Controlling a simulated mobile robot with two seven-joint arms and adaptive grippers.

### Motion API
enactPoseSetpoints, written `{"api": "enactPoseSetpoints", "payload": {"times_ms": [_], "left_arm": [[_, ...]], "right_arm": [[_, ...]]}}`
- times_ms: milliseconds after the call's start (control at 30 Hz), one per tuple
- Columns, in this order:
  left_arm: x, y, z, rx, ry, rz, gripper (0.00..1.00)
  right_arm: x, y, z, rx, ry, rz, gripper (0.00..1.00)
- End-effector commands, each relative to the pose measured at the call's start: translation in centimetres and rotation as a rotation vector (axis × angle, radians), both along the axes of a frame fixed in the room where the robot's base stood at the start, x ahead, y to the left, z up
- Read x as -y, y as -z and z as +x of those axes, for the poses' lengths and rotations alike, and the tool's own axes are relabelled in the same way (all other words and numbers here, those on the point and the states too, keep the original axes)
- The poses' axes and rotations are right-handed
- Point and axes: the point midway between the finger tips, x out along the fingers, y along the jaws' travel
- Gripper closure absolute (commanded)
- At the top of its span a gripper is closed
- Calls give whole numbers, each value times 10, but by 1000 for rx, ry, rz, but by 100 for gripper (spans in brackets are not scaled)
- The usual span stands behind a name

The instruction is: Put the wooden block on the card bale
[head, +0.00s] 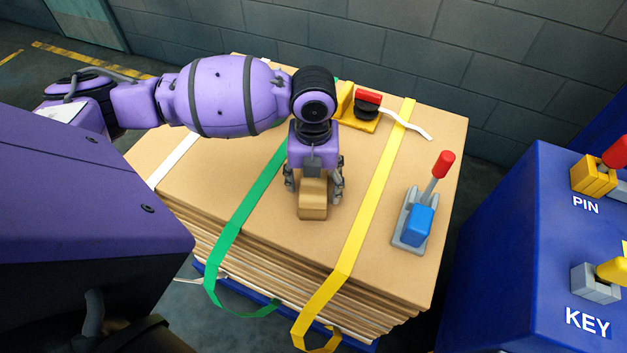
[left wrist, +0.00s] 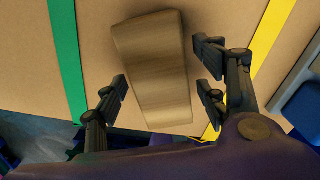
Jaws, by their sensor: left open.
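The wooden block (head: 312,207) is on top of the card bale (head: 215,165), between the green strap and the yellow strap. It appears to rest on the top sheet. My left gripper (head: 314,190) is above the block and points down, with a finger on each side. In the left wrist view the block (left wrist: 150,65) lies between the spread fingers (left wrist: 162,86), with gaps visible on both sides. The left gripper is open. My right gripper does not show.
A green strap (head: 247,195) and a yellow strap (head: 362,220) cross the bale. A grey and blue tool with a red handle (head: 415,220) lies at right. A yellow and red device (head: 360,110) sits at the back. A blue cabinet (head: 500,240) stands to the right.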

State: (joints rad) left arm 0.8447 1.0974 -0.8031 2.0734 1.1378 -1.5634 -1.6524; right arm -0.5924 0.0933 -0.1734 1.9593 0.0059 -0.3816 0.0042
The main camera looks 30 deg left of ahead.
Motion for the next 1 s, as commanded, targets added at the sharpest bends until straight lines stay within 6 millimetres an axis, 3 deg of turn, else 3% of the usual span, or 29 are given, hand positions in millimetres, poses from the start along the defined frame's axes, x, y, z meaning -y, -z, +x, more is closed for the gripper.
{"api": "enactPoseSetpoints", "payload": {"times_ms": [167, 267, 700, 1000], "left_arm": [[0, -5, 0, 1, 0, 0, 35], [0, -18, 2, 5, 1, 0, 35], [0, -106, 1, 4, 0, 0, 35], [0, -123, 0, -1, 0, 0, 35]], "right_arm": [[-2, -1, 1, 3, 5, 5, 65], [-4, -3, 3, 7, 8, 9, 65], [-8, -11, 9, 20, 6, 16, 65], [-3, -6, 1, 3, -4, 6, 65]]}}
